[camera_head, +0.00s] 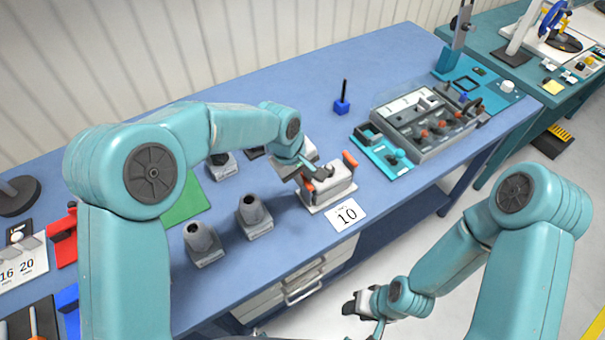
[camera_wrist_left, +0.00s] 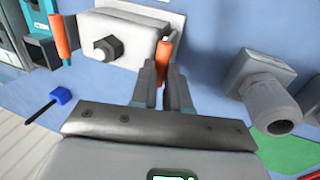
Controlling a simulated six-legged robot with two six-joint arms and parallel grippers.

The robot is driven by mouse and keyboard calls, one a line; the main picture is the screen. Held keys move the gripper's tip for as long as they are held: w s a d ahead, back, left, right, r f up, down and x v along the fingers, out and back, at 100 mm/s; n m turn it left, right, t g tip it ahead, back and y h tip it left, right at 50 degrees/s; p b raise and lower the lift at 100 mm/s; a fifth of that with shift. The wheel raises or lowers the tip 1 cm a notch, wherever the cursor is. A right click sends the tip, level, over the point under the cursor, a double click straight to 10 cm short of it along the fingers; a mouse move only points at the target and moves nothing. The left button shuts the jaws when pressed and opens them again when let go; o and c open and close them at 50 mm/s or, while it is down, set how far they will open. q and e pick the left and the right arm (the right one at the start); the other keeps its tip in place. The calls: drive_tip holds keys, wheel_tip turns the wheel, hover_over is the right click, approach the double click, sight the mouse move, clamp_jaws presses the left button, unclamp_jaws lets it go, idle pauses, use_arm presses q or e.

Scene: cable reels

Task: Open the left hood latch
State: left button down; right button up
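The connector hood (camera_head: 328,190) is a light grey block on a plate on the blue bench, with an orange latch lever at each end. The left hood latch (camera_head: 309,186) is at its left end; in the left wrist view it is the orange lever (camera_wrist_left: 165,47) between the fingertips. My left gripper (camera_head: 310,168) reaches down over that end. Its fingers (camera_wrist_left: 160,80) lie close on both sides of the lever and appear shut on it. The right latch (camera_head: 350,159) stands apart, upright. My right gripper (camera_head: 360,305) hangs in front of the bench, away from the hood; its finger gap is unclear.
Two grey connector housings (camera_head: 254,216) (camera_head: 203,243) stand to the left. A small blue block with a rod (camera_head: 342,104) is behind. A grey panel with switches (camera_head: 425,125) is to the right.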

use_arm(q)
drive_tip(key=shift+s+a+f+t+h+b, duration=0.25)
drive_tip(key=shift+s+a+f+h+b, duration=0.4)
drive_tip(key=shift+b, duration=1.15)
drive_tip(key=shift+s+a+f+t+h+b, duration=0.25)
drive_tip(key=shift+s+a+b, duration=0.65)
drive_tip(key=shift+b, duration=0.9)
drive_tip(key=shift+s+a+f+t+h+b, duration=0.4)
drive_tip(key=shift+a+b, duration=0.7)
drive_tip(key=shift+b, duration=0.7)
drive_tip(key=shift+s, duration=0.15)
drive_tip(key=c, duration=1.1)
unclamp_jaws()
drive_tip(key=shift+r, duration=0.15)
